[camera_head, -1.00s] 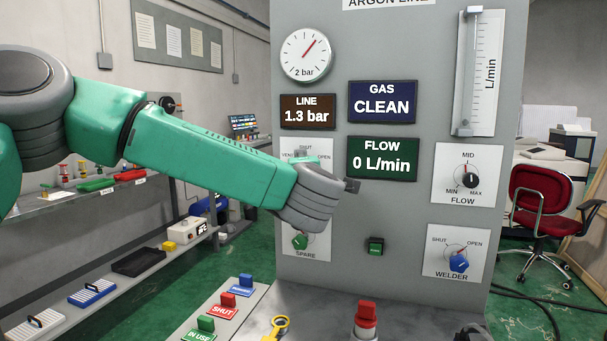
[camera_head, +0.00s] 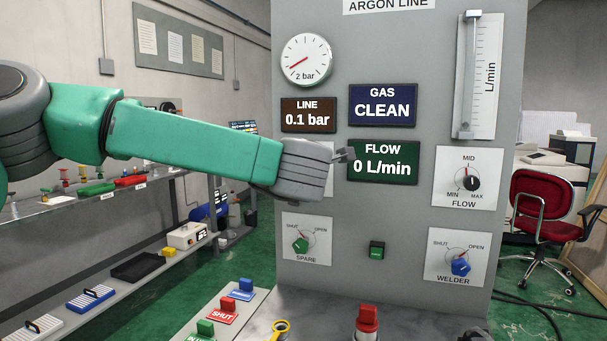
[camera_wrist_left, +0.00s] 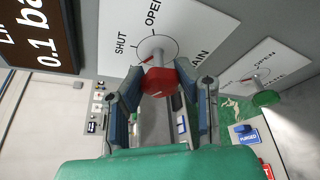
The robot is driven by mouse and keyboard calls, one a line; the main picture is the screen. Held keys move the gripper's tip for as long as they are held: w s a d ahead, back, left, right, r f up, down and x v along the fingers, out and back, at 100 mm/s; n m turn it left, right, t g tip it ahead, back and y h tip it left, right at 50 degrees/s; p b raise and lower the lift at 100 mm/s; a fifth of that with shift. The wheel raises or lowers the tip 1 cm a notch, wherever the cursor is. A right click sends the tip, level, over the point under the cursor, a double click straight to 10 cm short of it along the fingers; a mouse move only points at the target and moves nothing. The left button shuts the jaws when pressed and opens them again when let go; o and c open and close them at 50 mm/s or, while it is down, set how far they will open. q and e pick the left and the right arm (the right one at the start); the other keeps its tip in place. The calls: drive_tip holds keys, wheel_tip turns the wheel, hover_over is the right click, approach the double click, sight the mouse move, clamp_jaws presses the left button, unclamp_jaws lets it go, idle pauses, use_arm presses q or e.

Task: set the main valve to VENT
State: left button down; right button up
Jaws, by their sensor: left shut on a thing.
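The main valve's red knob (camera_wrist_left: 160,82) is in the left wrist view, on a white dial plate (camera_wrist_left: 195,30) with SHUT and OPEN readable; the VENT mark is hidden. A short red pointer beside the knob slants to the picture's lower left, past SHUT on the side away from OPEN. My left gripper (camera_wrist_left: 163,94) is shut on the knob, a finger on each side. In the head view, my left wrist covers the knob and most of its plate. The line display (camera_head: 308,115) reads 0.1 bar.
The panel (camera_head: 400,220) also carries a spare knob (camera_head: 300,244) below my wrist, a flow knob (camera_head: 468,183), a blue welder knob (camera_head: 460,266) and a green button (camera_head: 376,250). The flow display (camera_head: 384,163) reads 0 L/min. Colored tags stand at the lower left.

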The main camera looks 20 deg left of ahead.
use_arm(q)
drive_tip(key=shift+s+f, duration=0.1)
drive_tip(key=shift+f, duration=0.45)
drive_tip(key=c, duration=1.2)
unclamp_jaws()
drive_tip(key=shift+o, duration=0.2)
drive_tip(key=shift+a+r, duration=0.15)
drive_tip(key=shift+r, duration=0.15)
drive_tip(key=v, duration=1.2)
drive_tip(key=shift+f, duration=0.1)
